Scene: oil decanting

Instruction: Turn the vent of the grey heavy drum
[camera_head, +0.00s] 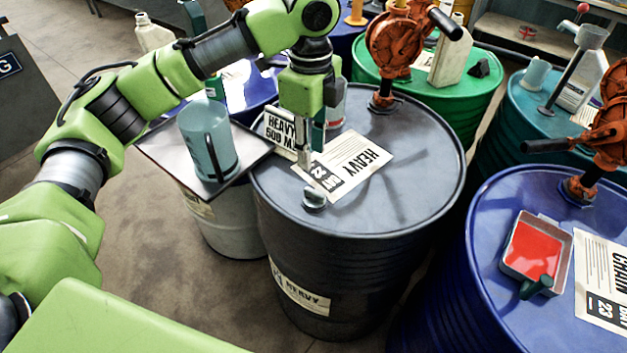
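The grey heavy drum (420,190) stands upright in the middle, with a "HEAVY" sheet (350,165) lying on its lid. Its vent (314,198) is a small round metal cap near the front left rim of the lid. My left arm comes in from the left, and my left gripper (305,160) points down over the lid, just above and behind the vent. The gap between its fingers is too small to make out, so I cannot tell if it is open. It appears apart from the vent. My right gripper is not in view.
An orange hand pump (398,42) rises from the back of the grey drum. A jug (207,140) stands on a tray (165,150) at left. A blue drum (490,270) with a red-filled tray (535,247) is at right. Green (480,98) and teal drums stand behind.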

